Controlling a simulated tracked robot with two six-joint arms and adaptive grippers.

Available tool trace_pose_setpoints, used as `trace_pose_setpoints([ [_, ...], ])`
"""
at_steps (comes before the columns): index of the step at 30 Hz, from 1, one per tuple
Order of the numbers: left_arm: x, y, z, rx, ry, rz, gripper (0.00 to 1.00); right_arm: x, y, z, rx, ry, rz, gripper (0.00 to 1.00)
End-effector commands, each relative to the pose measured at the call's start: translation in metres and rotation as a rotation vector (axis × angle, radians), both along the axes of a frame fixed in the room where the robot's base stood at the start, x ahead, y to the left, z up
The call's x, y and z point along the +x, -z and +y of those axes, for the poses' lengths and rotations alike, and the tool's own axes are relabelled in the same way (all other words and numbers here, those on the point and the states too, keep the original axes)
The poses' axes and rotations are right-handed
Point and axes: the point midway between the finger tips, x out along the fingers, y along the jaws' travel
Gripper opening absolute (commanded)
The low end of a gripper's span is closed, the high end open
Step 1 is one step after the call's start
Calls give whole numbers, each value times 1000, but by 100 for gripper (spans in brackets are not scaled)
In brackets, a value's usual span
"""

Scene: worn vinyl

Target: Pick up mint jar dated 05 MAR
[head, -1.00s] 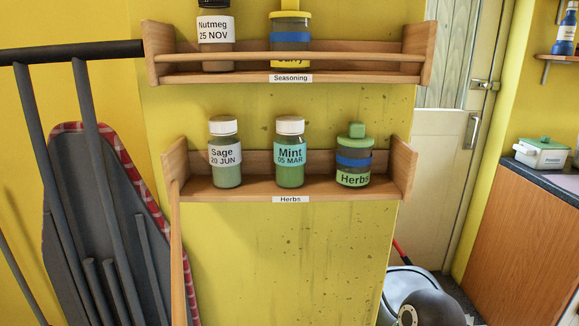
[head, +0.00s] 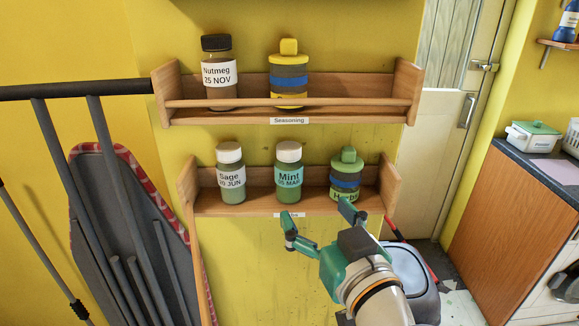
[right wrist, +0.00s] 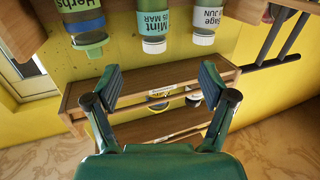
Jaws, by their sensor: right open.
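The mint jar (head: 289,165), with a white lid and a teal label reading Mint 05 MAR, stands upright on the lower rack (head: 235,208) between the sage jar (head: 231,165) and the green-lidded herbs jar (head: 346,170). In the right wrist view the mint jar (right wrist: 153,22) appears upside down at the top middle. My right gripper (head: 317,214) is open and empty, below and in front of the lower rack, apart from the jars. Its fingers (right wrist: 160,80) also show spread in the right wrist view. My left gripper is not in view.
The upper rack (head: 180,116) holds the nutmeg jar (head: 218,75) and a yellow-lidded jar (head: 288,75) behind a wooden rail. A folded ironing board (head: 95,210) leans at the left. A counter (head: 525,165) stands at the right.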

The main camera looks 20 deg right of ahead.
Motion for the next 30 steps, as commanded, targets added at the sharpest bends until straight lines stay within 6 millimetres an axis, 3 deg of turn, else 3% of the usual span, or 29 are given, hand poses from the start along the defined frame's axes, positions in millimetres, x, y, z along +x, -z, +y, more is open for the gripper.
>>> trace_pose_setpoints([
  [1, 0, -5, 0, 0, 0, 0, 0, -6, -13, -3, 8, 3, -20, 83],
  [5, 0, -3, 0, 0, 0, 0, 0, -4, -21, -7, 10, 13, -37, 83],
  [19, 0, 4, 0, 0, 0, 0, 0, 87, -21, -5, 10, 14, -34, 83],
  [30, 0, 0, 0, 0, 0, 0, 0, 116, -22, -4, 10, 12, -35, 83],
])
